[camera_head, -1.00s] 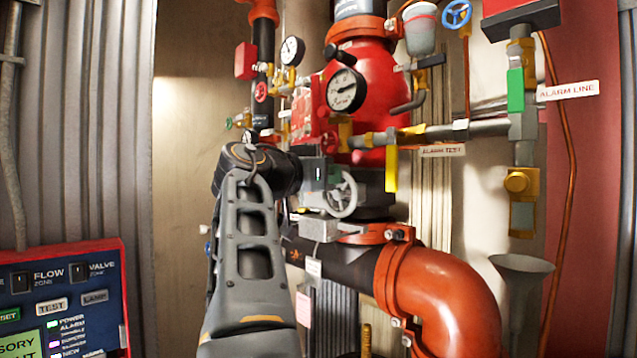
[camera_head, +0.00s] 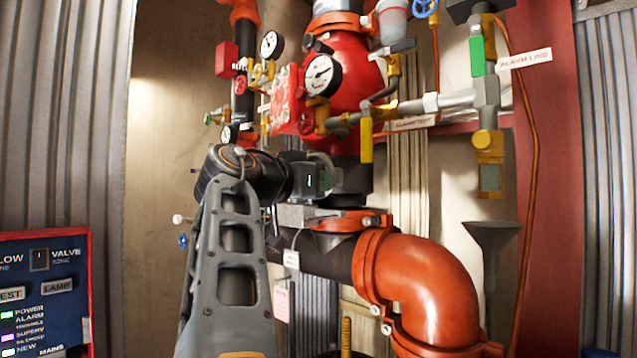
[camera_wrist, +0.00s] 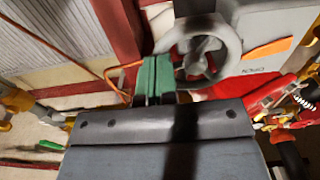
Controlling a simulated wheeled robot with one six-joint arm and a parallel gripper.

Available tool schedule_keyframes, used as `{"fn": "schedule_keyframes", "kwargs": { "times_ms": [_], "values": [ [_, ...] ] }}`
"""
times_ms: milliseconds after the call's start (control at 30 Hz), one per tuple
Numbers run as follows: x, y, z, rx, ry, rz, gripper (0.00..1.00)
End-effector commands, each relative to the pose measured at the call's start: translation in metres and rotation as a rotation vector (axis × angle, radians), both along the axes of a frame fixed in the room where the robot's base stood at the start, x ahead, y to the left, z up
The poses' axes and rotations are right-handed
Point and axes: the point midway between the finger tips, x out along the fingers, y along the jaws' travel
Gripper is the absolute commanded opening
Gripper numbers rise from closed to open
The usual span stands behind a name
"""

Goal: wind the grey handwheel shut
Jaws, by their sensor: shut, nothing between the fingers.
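The grey handwheel (camera_wrist: 203,47) shows at the top of the wrist view, a thick ring with spokes, in front of a grey valve body (camera_wrist: 265,72). That body bears the upside-down word OPEN and an orange bar. My gripper (camera_wrist: 155,66) is shut and empty, its green fingers together at the wheel's left side, close to the rim. Whether they touch it I cannot tell. In the head view my gripper (camera_head: 320,180) is in front of the valve and hides most or all of the wheel.
A red valve body with a gauge (camera_head: 322,75) stands above. A yellow lever (camera_head: 366,140) hangs to the right. An orange pipe elbow (camera_head: 425,270) curves below. A control panel (camera_head: 45,290) is at the lower left. Bare wall (camera_head: 165,110) lies left of my arm.

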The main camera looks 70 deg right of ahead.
Motion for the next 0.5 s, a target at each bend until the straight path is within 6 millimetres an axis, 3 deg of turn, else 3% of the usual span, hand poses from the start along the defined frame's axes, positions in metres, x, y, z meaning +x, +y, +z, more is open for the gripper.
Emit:
{"fn": "schedule_keyframes", "kwargs": {
  "times_ms": [267,500],
  "values": [
    [0.001,-0.002,-0.002,0.005,0.003,-0.001,0.00],
    [0.010,0.022,-0.003,0.003,0.002,0.005,0.00]
  ]
}}
